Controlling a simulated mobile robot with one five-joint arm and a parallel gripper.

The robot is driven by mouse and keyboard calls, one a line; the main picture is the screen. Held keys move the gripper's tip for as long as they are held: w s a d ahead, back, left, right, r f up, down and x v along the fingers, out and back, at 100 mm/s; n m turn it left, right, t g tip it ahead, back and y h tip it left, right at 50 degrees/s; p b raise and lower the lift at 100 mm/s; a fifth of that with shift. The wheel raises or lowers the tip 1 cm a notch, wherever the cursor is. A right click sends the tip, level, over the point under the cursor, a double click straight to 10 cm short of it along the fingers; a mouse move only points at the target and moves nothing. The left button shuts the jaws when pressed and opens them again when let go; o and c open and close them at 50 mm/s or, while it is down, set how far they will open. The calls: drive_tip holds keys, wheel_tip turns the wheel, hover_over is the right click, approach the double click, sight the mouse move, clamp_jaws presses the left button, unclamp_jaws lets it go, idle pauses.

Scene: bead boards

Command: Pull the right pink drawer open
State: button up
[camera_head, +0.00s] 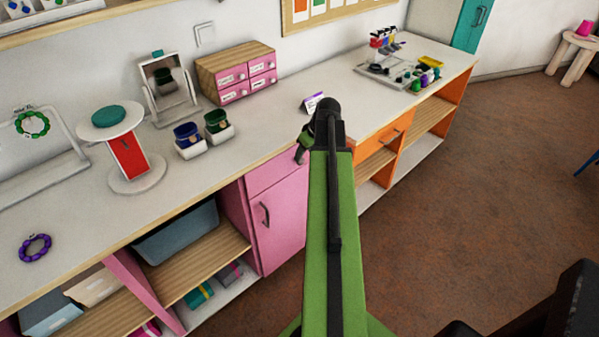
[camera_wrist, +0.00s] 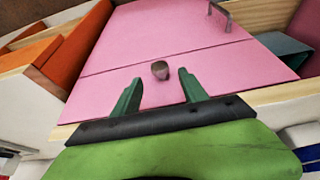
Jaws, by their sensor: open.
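The pink drawer (camera_head: 275,172) sits under the countertop, above a pink door (camera_head: 282,220) with a dark handle. Its front looks shut, flush with the door. In the wrist view the drawer front (camera_wrist: 228,70) lies below the seam, and the door (camera_wrist: 165,32) fills the area above it. A small grey-brown round knob (camera_wrist: 160,70) stands out from the drawer front. My gripper (camera_wrist: 160,92) is open, with its green fingers on either side of the knob and apart from it. In the head view my gripper (camera_head: 303,150) is mostly hidden behind my arm.
The countertop (camera_head: 258,120) edge overhangs the drawer. An orange cabinet (camera_head: 392,135) stands to the right, and open shelves (camera_head: 205,265) to the left. A small box of pink drawers (camera_head: 237,72) and a card (camera_head: 313,102) stand on top. The brown floor (camera_head: 460,190) is largely clear.

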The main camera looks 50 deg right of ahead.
sight(302, 160)
drive_tip(key=b+x, duration=0.3)
drive_tip(key=x, duration=0.2)
drive_tip(key=shift+f+b, duration=0.3)
drive_tip(key=shift+r, duration=0.1)
drive_tip(key=shift+c, duration=0.4)
clamp_jaws()
idle(0.4)
